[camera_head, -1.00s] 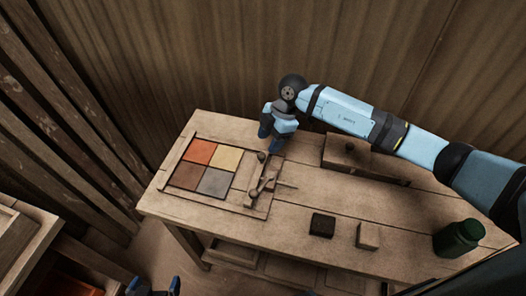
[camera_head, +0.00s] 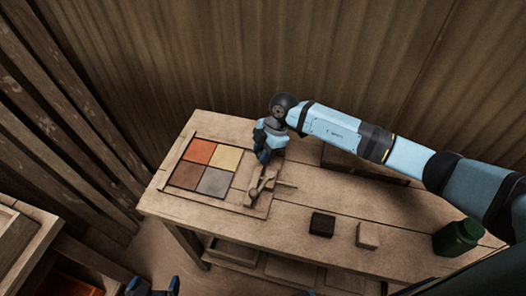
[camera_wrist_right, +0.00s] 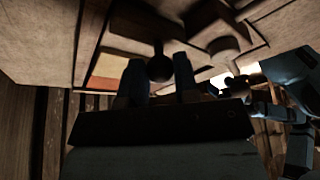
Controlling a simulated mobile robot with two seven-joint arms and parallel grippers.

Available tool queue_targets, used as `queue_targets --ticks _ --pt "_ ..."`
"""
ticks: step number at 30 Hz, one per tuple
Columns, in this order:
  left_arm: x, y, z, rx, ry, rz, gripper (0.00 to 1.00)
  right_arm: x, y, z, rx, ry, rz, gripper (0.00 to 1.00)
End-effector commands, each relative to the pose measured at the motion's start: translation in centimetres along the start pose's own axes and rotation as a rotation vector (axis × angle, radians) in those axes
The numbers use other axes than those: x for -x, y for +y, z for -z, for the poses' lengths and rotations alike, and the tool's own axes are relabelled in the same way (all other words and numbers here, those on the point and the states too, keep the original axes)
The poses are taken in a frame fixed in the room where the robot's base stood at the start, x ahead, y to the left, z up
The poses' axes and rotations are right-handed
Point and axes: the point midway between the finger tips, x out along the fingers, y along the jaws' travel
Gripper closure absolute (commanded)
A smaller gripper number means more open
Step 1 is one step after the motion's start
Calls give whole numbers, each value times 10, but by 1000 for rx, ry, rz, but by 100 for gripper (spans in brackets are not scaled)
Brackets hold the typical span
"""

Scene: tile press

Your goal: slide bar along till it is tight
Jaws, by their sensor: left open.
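Four tiles, orange (camera_head: 199,151), yellow (camera_head: 226,158), brown (camera_head: 191,175) and grey (camera_head: 214,182), lie two by two in a shallow wooden frame (camera_head: 165,179). The wooden bar (camera_head: 252,190) and small clamp parts are right of them, partly hidden by my right gripper. My right gripper (camera_head: 263,159) is low over the bar's far end. In the right wrist view its two blue fingers (camera_wrist_right: 159,80) stand apart with a dark round knob (camera_wrist_right: 159,67) between them; contact is not clear. My left gripper (camera_head: 152,286) is open and empty at the bottom edge.
On the bench (camera_head: 310,205) are a dark block (camera_head: 322,223), a light wooden block (camera_head: 367,235) and a green bottle (camera_head: 457,238). A wooden block at the back is mostly behind my right arm. Wooden walls close off the left and back.

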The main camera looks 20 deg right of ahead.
Motion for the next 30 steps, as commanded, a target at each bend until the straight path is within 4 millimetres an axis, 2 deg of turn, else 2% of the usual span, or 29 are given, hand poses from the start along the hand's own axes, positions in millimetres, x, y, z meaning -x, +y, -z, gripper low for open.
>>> queue_targets --ticks 3,12,21,22,24,25,30 --pt "1 0 2 -1 0 0 6 0 4 4 0 1 0 100" --pt "4 0 6 -8 6 0 6 -13 37 35 1 1 -1 100" --pt "3 0 2 -9 -1 0 6 -14 39 35 0 0 -1 100" --pt "3 0 2 -9 -1 0 6 -14 39 35 0 0 -1 67" --pt "3 0 2 -9 -1 0 6 -14 39 35 0 0 -1 51" --pt "3 0 2 -9 0 0 6 -14 39 35 0 0 -1 47" --pt "4 0 4 -9 4 0 6 -14 38 35 0 0 0 47"
